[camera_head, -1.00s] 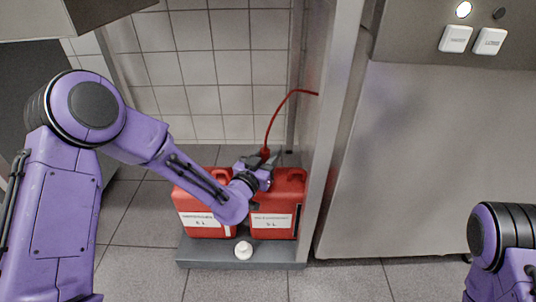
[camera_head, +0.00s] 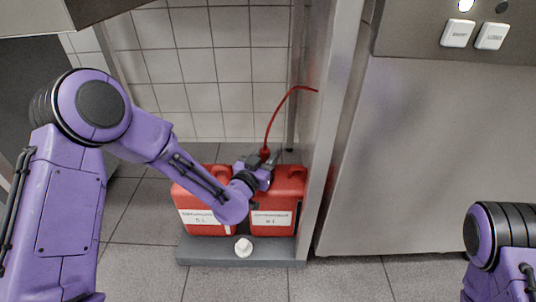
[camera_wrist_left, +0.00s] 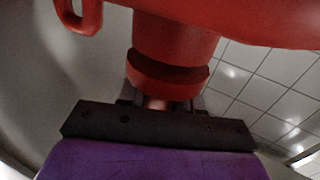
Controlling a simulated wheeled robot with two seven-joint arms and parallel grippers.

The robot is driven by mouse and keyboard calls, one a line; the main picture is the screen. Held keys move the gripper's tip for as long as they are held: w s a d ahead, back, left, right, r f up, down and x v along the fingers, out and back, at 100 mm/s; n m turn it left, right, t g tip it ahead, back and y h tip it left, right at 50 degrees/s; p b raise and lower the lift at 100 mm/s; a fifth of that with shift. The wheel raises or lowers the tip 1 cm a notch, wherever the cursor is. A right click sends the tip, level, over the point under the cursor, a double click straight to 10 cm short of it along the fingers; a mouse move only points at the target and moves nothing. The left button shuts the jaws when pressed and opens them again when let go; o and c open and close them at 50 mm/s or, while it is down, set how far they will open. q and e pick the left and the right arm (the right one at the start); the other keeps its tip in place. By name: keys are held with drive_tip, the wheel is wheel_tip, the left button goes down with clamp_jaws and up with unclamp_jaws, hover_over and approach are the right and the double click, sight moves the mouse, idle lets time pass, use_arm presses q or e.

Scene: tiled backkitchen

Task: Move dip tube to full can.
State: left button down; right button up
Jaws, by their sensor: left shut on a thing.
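Two red cans stand side by side, a left can (camera_head: 193,197) and a right can (camera_head: 290,185), with white labels too small to read surely. Which one is full I cannot tell. My left gripper (camera_head: 265,158) is over the tops of the cans, near the right one, shut on the dip tube's red head (camera_head: 265,152). A red hose (camera_head: 281,105) curves up from it to the panel on the right. In the left wrist view, the gripper (camera_wrist_left: 158,102) holds the red head (camera_wrist_left: 168,75) close to a red can body (camera_wrist_left: 230,22). Its lower end is hidden in the head view.
The cans stand on a low grey platform (camera_head: 215,252). A white cap (camera_head: 243,247) lies on its front part. A steel panel (camera_head: 325,150) stands close to the right can. A tiled wall (camera_head: 230,70) is behind. The floor in front is clear.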

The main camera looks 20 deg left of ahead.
use_arm(q)
drive_tip(key=shift+f+b, duration=0.35)
drive_tip(key=shift+f, duration=0.15)
use_arm(e)
drive_tip(key=shift+f, duration=0.35)
use_arm(q)
drive_tip(key=c, duration=0.7)
unclamp_jaws()
use_arm(e)
drive_tip(key=shift+w+d, duration=0.1)
use_arm(q)
drive_tip(key=shift+s+r+p, duration=0.1)
drive_tip(key=shift+s+p, duration=0.25)
drive_tip(key=shift+s, duration=0.05)
use_arm(e)
drive_tip(key=shift+r, duration=0.35)
drive_tip(key=s+a+r+p, duration=0.1)
drive_tip(key=s+a+g, duration=0.1)
drive_tip(key=s+a+r+g+y+p, duration=0.1)
drive_tip(key=s, duration=0.1)
drive_tip(key=shift+r+p, duration=0.3)
use_arm(q)
drive_tip(key=s+a, duration=0.2)
drive_tip(key=s, duration=0.7)
drive_tip(key=shift+s, duration=0.3)
use_arm(e)
drive_tip(key=shift+s+g, duration=0.1)
drive_tip(key=shift+g, duration=0.2)
drive_tip(key=shift+r, duration=0.1)
